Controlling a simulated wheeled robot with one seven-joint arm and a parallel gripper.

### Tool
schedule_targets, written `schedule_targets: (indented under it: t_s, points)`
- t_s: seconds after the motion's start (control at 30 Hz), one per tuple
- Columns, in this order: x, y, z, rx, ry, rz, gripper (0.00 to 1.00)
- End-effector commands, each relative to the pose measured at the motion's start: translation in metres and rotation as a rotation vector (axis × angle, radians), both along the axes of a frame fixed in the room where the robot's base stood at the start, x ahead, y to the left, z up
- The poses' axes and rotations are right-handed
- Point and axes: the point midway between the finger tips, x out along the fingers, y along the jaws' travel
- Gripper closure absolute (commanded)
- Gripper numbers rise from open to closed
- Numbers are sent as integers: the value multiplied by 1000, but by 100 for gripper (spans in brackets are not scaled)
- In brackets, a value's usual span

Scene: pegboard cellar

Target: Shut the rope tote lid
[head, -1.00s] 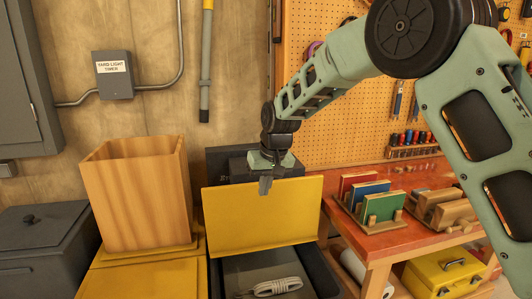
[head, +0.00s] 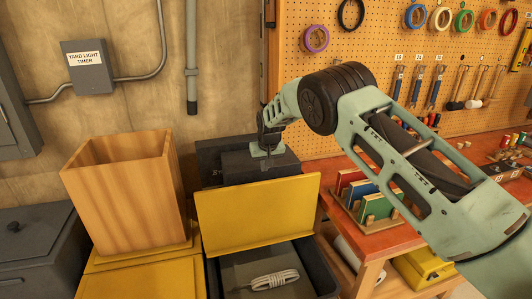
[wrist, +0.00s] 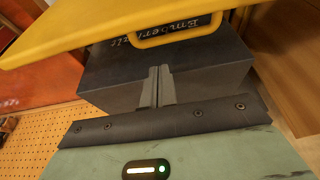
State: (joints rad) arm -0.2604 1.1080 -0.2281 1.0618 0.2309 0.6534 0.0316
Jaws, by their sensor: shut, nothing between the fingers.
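The rope tote (head: 318,262) is a dark open box at the bottom middle of the head view, with a coil of white rope (head: 273,280) inside. Its yellow lid (head: 258,215) stands up at the back of the tote, tilted slightly back. In the wrist view the lid (wrist: 70,32) crosses the top, with a yellow handle loop (wrist: 175,32) on its face. My gripper (wrist: 161,72) is shut and empty, behind the lid and apart from it. In the head view its fingertips are hard to make out.
A dark box (head: 240,165) with lettering stands behind the lid, close to my fingers. A tall wooden bin (head: 125,195) sits on a yellow-lidded tote (head: 150,280) at left. An orange workbench (head: 375,238) with upright books (head: 365,192) stands at right.

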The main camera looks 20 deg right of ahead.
Motion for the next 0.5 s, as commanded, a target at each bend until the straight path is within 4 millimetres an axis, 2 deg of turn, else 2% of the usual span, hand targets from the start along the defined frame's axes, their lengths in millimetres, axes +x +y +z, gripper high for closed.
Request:
schedule_targets:
  t_s: [0.17,0.5]
  points:
    - [7,-1,-20,-1,2,0,100]
    - [-24,0,-17,0,3,-1,100]
